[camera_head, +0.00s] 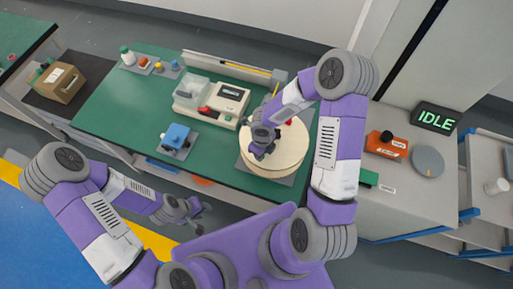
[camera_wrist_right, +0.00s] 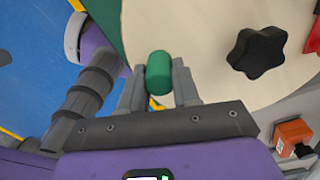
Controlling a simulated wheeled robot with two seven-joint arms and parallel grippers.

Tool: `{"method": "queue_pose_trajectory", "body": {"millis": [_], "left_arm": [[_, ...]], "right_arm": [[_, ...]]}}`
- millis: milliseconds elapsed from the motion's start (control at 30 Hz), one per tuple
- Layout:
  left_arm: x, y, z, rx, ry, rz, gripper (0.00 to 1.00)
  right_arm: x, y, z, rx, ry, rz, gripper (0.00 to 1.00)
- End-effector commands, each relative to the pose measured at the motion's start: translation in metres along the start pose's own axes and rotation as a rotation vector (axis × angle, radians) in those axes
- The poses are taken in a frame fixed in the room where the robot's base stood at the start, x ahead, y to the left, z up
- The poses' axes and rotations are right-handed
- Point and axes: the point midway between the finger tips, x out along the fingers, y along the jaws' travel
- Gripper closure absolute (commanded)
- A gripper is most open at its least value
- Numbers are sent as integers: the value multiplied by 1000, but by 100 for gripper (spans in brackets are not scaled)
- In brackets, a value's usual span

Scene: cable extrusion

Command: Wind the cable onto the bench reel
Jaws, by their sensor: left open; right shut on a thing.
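The bench reel (camera_head: 287,148) is a round cream disc on a grey plate at the right part of the green bench. In the right wrist view its cream face (camera_wrist_right: 200,30) carries a black star knob (camera_wrist_right: 257,52). My right gripper (camera_head: 262,148) is over the left side of the reel. The right wrist view shows it shut on a green cylindrical handle (camera_wrist_right: 159,70) at the disc's edge. My left gripper (camera_head: 197,215) is open and empty, in front of the bench's near edge. I cannot make out the cable; the right arm hides part of the reel.
On the green bench (camera_head: 120,105) stand a beige device (camera_head: 228,98) with a red part, a blue block (camera_head: 177,136) and small bottles. To the right are an orange box (camera_head: 386,143), a grey disc (camera_head: 428,160) and a display (camera_head: 436,120) reading IDLE.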

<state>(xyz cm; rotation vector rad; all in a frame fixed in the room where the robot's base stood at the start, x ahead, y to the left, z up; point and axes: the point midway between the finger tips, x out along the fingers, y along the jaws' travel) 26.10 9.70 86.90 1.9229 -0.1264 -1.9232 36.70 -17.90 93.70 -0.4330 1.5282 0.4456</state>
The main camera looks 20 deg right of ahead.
Motion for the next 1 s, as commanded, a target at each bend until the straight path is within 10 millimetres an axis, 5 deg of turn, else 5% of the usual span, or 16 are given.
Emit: {"method": "queue_pose_trajectory", "body": {"millis": [567, 600, 700, 1000], "left_arm": [[-2, 1, 0, 0, 0, 0, 57], [-2, 1, 0, 0, 0, 0, 57], [-2, 1, 0, 0, 0, 0, 57], [-3, 1, 0, 0, 0, 0, 57]], "right_arm": [[0, -1, -4, -22, 0, 2, 100], [0, -1, -4, -22, 0, 2, 63], [0, -1, -4, -22, 0, 1, 48], [-1, -2, -4, -22, 0, 0, 43]]}}
